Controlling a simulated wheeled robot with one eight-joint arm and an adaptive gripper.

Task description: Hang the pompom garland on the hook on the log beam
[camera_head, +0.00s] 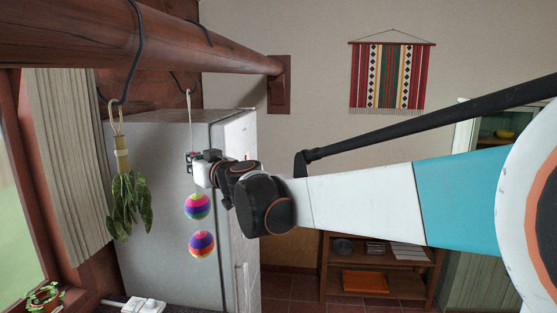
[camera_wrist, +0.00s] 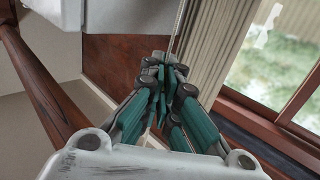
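The log beam (camera_head: 150,40) runs across the upper left of the head view. A black hook (camera_head: 178,84) curves down from it. The pompom garland has two striped pompoms, an upper one (camera_head: 197,207) and a lower one (camera_head: 201,243), hanging below my gripper (camera_head: 191,162). Its pale cord loop (camera_head: 188,105) rises above my gripper, its top close beside the hook tip. I cannot tell whether the loop is around the hook. In the wrist view my gripper (camera_wrist: 171,92) has its green fingers closed together, and the cord (camera_wrist: 179,30) rises from them.
A leafy bundle (camera_head: 130,200) hangs by a cord from another black hook (camera_head: 130,75) at left. A grey fridge (camera_head: 165,150) stands behind the garland. A window and curtain (camera_head: 65,150) are at far left. A woven hanging (camera_head: 388,78) is on the wall.

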